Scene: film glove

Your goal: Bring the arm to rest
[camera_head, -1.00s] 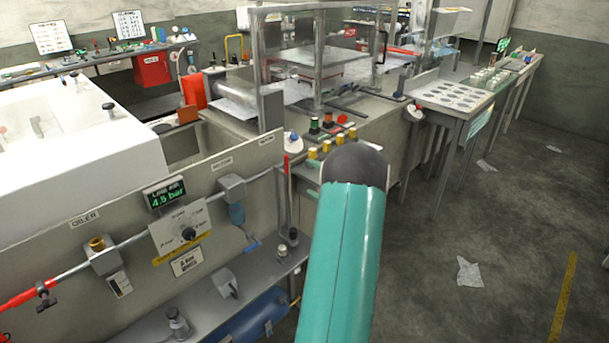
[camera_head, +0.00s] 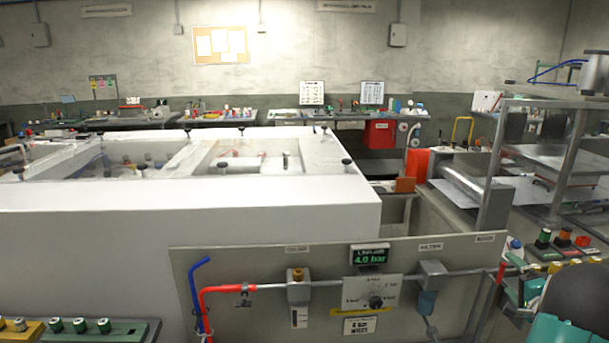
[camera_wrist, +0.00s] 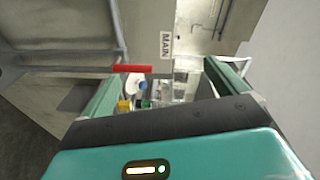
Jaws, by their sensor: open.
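My gripper (camera_wrist: 162,82) shows in the wrist view with its two green fingers spread wide apart and nothing held between them. Beyond them are a red lever (camera_wrist: 132,69), a "MAIN" label (camera_wrist: 166,44) and some small coloured buttons, all apart from the fingers as far as I can tell. In the head view only a teal and dark piece of my arm shows at the bottom right corner; the gripper itself is out of that view.
A metal frame station (camera_head: 497,165) with buttons stands at the right.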

